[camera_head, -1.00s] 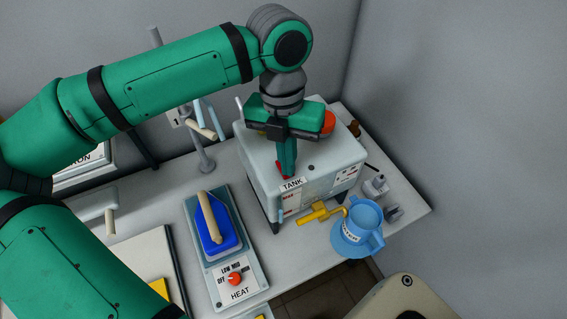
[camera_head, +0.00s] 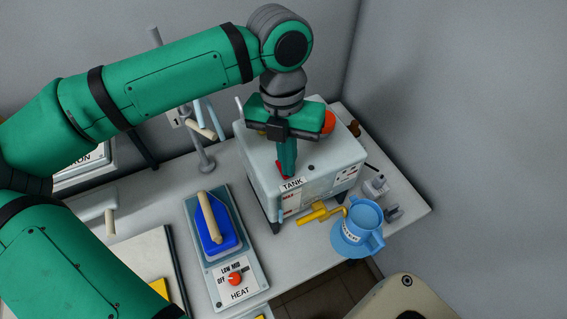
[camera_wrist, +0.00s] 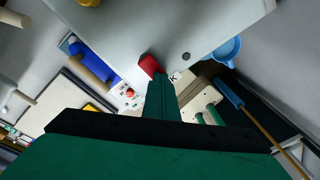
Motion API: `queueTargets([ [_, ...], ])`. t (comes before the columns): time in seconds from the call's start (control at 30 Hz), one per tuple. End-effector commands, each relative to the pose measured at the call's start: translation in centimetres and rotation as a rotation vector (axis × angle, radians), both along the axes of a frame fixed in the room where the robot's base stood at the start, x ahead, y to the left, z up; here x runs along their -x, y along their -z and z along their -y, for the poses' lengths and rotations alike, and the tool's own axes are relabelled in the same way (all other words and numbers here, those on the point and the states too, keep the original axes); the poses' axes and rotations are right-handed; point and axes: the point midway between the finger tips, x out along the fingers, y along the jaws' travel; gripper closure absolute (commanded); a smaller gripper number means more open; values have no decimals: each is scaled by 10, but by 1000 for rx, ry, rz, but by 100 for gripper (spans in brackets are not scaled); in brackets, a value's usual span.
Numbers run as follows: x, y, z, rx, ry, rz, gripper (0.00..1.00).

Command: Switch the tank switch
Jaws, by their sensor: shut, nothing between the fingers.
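The tank (camera_head: 318,163) is a white box with a "TANK" label on its front top edge, standing on the bench right of centre. Its red switch (camera_head: 281,168) sits on the top near that label. In the wrist view the red switch (camera_wrist: 150,65) shows right at the tips of my fingers. My gripper (camera_head: 287,172) points down over the tank, shut and empty, with its fingertips beside or touching the switch; I cannot tell which. The fingers hide part of the switch, and its position is not clear.
A heat unit (camera_head: 240,291) with a red knob carries a blue item with a wooden handle (camera_head: 212,215). A blue mug (camera_head: 363,222) and a yellow tap (camera_head: 315,213) are at the tank's front. A grey stand (camera_head: 204,150) is behind. Walls close off the back and right.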

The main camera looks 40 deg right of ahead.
Motion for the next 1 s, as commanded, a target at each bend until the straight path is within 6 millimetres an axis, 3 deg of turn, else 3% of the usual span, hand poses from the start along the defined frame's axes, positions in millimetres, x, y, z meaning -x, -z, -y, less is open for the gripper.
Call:
queueTargets([
  [0.03, 3, 11, -1, -10, 4, -14, 100],
  [0.53, 3, 10, -1, -10, 3, -14, 100],
  [1.0, -4, -29, -1, -12, -3, -10, 100],
])
